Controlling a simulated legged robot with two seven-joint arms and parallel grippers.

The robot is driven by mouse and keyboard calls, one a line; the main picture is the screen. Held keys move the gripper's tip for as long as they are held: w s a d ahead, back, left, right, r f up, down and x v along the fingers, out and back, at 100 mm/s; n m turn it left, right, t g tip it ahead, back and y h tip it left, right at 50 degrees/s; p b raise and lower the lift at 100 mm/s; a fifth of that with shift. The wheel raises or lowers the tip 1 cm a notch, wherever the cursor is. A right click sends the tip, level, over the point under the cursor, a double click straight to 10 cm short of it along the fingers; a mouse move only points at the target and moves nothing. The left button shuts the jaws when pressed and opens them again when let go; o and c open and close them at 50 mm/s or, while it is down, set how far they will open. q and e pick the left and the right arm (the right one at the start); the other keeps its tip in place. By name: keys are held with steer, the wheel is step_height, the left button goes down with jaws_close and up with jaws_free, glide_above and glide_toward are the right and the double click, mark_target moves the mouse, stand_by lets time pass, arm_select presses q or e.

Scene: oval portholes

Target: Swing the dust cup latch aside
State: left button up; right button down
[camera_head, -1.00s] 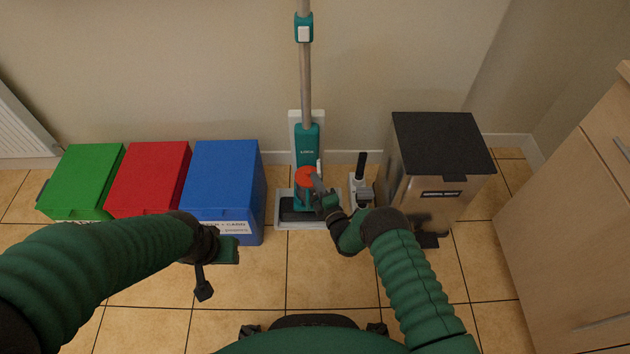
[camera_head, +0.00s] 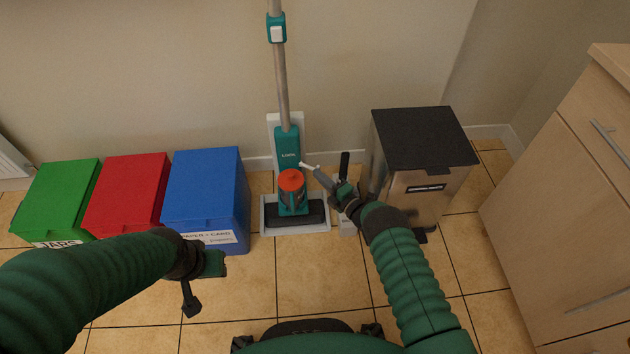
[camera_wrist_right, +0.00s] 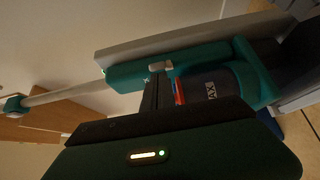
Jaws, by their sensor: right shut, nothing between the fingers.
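A small pale latch (camera_head: 308,165) juts out sideways to the right from the body, just above the lid. In the right wrist view the latch (camera_wrist_right: 160,67) is right at my fingertips. My right gripper (camera_head: 320,174) is shut and empty, its tips at or very near the latch's outer end; contact is not clear. My left gripper (camera_head: 205,275) hangs in front of the blue bin, far from the vacuum; its jaws are unclear.
Green (camera_head: 60,195), red (camera_head: 127,190) and blue (camera_head: 205,190) bins stand on the left. A small pale appliance with a dark handle (camera_head: 345,163) and a metal bin with a black lid (camera_head: 423,138) stand close to my right arm. A wooden cabinet (camera_head: 570,200) is at right.

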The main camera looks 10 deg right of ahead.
steer(key=shift+w+d, duration=0.4)
steer(key=shift+d, duration=0.05)
stand_by(0.4)
step_height(320, 180, up, 4)
steer(key=p, duration=0.4)
steer(key=s+a+p, duration=0.2)
steer(key=s+p, duration=0.5)
steer(key=s, duration=0.8)
steer(key=shift+s+r, duration=0.4)
steer(key=shift+w, duration=0.1)
